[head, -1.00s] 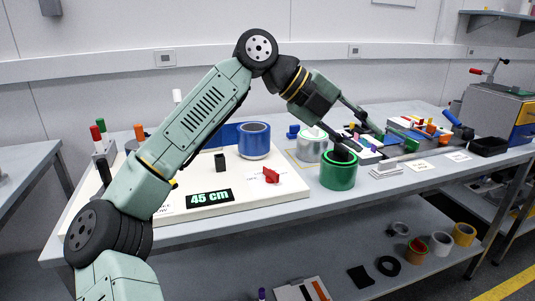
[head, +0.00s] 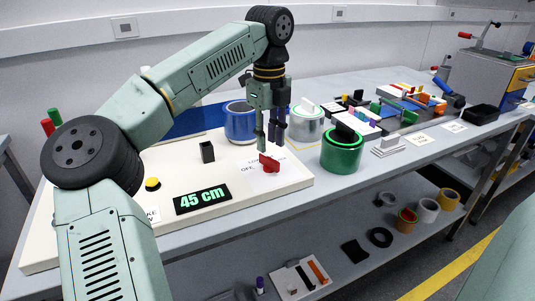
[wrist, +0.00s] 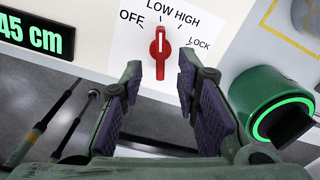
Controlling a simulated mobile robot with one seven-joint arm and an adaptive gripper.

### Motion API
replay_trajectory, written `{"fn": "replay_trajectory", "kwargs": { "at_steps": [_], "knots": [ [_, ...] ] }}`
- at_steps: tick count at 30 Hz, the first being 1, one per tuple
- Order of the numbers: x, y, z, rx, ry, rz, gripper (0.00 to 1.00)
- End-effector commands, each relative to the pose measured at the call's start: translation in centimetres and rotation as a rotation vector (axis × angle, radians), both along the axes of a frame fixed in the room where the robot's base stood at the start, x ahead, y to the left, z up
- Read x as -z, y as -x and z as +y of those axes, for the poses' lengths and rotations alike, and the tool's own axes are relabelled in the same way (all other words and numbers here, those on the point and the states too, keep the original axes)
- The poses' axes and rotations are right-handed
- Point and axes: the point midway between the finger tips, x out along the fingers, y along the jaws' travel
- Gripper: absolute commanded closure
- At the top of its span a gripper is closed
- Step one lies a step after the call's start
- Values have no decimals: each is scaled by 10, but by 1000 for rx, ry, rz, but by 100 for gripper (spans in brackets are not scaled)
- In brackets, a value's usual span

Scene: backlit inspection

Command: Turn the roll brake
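The roll brake is a red knob (head: 268,163) on the front right of a white board, with a label around it. In the wrist view the red knob (wrist: 160,53) stands upright in the picture, and its white mark points up toward LOW. OFF lies to its left, HIGH and LOCK to its right. My gripper (head: 267,145) points down just above the knob in the head view. In the wrist view my gripper (wrist: 158,75) is open and empty, with the knob between and beyond its fingertips. I cannot tell whether anything touches.
A display reading 45 cm (head: 203,199) lies left of the knob, with a black block (head: 207,152) and yellow button (head: 153,184) nearby. A green roll (head: 341,155) stands close on the right, beyond the board's edge. A blue roll (head: 240,122) stands behind.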

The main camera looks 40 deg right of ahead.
Motion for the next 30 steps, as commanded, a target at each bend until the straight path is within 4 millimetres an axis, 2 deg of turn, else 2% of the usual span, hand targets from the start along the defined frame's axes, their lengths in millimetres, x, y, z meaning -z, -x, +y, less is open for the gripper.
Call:
{"fn": "replay_trajectory", "kwargs": {
  "at_steps": [6,12,21,30],
  "knots": [
    [36,0,0,1,-1,2,71],
    [52,1,0,2,1,1,71],
    [54,0,0,1,1,0,72],
    [53,0,0,1,1,1,92]
  ]
}}
